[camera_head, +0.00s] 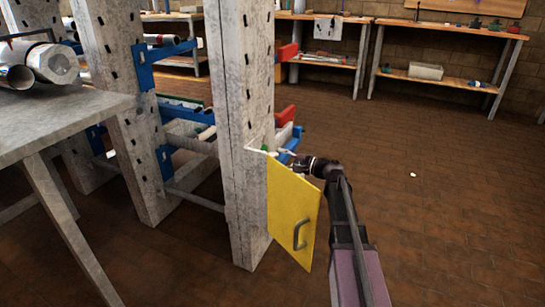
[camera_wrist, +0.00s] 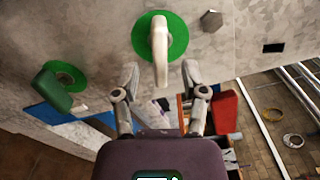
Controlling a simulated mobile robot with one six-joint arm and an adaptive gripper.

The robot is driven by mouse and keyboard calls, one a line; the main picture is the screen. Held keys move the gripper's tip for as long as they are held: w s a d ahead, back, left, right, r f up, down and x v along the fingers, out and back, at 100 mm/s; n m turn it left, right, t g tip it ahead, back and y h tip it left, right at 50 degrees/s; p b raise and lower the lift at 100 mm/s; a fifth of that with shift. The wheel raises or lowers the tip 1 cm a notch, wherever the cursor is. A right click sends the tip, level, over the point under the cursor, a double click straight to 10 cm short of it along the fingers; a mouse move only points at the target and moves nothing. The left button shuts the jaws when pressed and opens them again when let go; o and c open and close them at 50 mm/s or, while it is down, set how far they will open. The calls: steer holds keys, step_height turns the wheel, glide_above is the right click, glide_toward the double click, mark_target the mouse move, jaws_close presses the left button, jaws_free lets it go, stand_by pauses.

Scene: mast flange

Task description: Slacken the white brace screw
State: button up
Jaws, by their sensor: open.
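The white brace screw (camera_wrist: 159,42) shows in the wrist view as a white elongated grip standing on a round green disc (camera_wrist: 179,30) on a grey mottled metal face. My gripper (camera_wrist: 161,76) is open, one fingertip on each side of the white grip's lower end. I see a gap on both sides; whether the grip lies at fingertip depth I cannot tell. In the head view my gripper (camera_head: 287,154) is at the grey post, above the yellow panel; the white screw is too small there to tell apart.
A dark green knob (camera_wrist: 52,91) on another green disc is left of the white screw. A hex bolt (camera_wrist: 211,21) is at its upper right. A red bin (camera_wrist: 224,112) lies beyond my right finger. The yellow panel (camera_head: 290,212) hangs below my gripper.

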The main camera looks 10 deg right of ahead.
mark_target(275, 157)
steer(key=shift+x, duration=1.75)
jaws_close()
steer(key=shift+d+n, duration=0.1)
steer(key=shift+n, duration=0.3)
steer(key=n, duration=0.3)
steer(key=shift+n, duration=0.4)
steer(key=n, duration=1.4)
jaws_free()
